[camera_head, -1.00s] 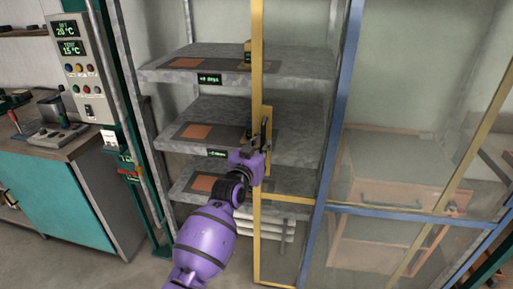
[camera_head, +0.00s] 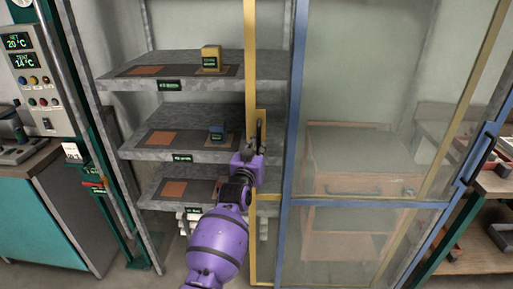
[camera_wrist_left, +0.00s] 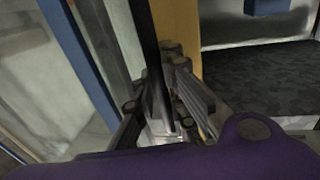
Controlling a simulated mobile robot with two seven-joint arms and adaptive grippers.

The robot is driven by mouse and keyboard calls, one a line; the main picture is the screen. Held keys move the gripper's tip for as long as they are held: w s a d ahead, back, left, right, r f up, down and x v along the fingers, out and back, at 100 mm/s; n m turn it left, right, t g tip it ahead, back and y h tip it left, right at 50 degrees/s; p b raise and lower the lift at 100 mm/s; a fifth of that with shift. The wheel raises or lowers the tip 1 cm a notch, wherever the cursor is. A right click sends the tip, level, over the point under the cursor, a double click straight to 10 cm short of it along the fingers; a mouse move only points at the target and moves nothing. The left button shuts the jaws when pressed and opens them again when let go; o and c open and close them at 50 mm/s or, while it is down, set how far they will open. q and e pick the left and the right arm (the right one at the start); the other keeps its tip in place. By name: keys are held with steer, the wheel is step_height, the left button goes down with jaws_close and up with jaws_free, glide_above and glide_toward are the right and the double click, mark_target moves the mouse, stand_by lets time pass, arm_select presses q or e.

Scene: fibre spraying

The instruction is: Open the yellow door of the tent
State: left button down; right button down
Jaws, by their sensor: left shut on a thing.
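The yellow door (camera_head: 250,60) of the tent is a glazed frame. Its yellow upright stands left of the blue upright (camera_head: 296,110), and its pane overlaps the blue-framed one. The shelf bay left of the yellow upright is uncovered. The door has a dark upright handle (camera_head: 261,135) on a yellow plate. My purple left gripper (camera_head: 257,150) is shut on this handle. The left wrist view shows the dark handle bar (camera_wrist_left: 148,45) between the fingers (camera_wrist_left: 165,105), beside the yellow upright (camera_wrist_left: 180,40). My right gripper is not in view.
Grey shelves (camera_head: 200,70) inside the tent carry a yellow block (camera_head: 211,57) and a blue block (camera_head: 217,133). A control panel (camera_head: 30,75) and a teal cabinet (camera_head: 40,225) stand at left. A wooden cabinet (camera_head: 350,180) shows through the glass.

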arm_select(q)
steer(key=c, duration=1.8)
jaws_free()
steer(key=shift+o, duration=0.2)
steer(key=v, duration=1.2)
